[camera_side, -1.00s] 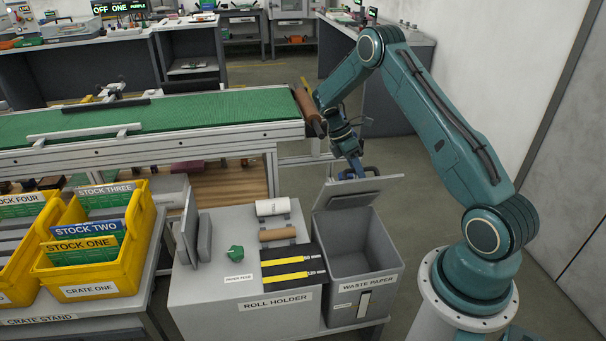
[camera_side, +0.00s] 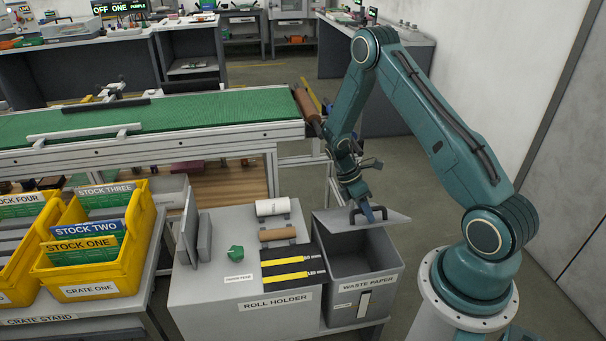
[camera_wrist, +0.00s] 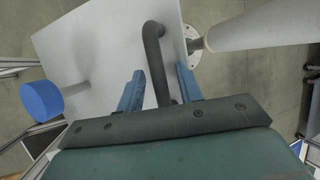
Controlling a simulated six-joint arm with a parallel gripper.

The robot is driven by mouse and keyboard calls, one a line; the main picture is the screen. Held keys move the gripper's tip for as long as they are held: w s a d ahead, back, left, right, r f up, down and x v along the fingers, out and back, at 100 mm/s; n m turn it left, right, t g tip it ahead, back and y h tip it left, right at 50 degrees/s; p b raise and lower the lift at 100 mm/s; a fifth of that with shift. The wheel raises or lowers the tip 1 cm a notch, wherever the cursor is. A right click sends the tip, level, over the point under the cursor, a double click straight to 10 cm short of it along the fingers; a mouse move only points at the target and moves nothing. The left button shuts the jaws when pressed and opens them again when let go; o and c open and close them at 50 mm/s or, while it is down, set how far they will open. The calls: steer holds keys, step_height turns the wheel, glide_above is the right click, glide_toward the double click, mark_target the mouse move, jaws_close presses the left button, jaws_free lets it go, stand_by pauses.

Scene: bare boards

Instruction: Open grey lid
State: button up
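The grey lid (camera_side: 378,217) of the waste paper bin (camera_side: 362,255) is partly raised at a slant, tilted over the back of the opening. The bin's front inside is visible beneath it. The dark handle (camera_side: 353,214) stands on the lid's upper face. My gripper (camera_side: 367,212) is down at the lid, beside the handle in the side view. In the wrist view my gripper (camera_wrist: 158,85) has its two blue fingers apart, with the handle (camera_wrist: 153,50) between them and gaps on both sides. The lid (camera_wrist: 100,55) lies behind it. Finger contact with the lid cannot be told.
Yellow crates (camera_side: 100,275) are further left. The green conveyor (camera_side: 160,112) runs behind. Floor right of the bin looks clear.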

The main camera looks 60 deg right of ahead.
steer(key=s+a+f, duration=0.3)
steer(key=s+f, duration=0.1)
steer(key=f, duration=0.4)
step_height(320, 180, up, 14)
steer(key=f+m+t+h, duration=0.1)
steer(key=t, duration=0.1)
glide_above(344, 227)
steer(key=shift+d+r, duration=0.15)
steer(key=shift+r, duration=0.1)
steer(key=a+r+m+t, duration=0.2)
steer(key=a+r, duration=0.1)
steer(key=r, duration=0.6)
steer(key=a+r+m+t, duration=0.2)
steer(key=a+r, duration=0.2)
steer(key=r, duration=0.6)
steer(key=shift+s, duration=0.45)
steer(key=shift+d+f, duration=0.1)
steer(key=shift+f, duration=0.1)
stand_by(0.3)
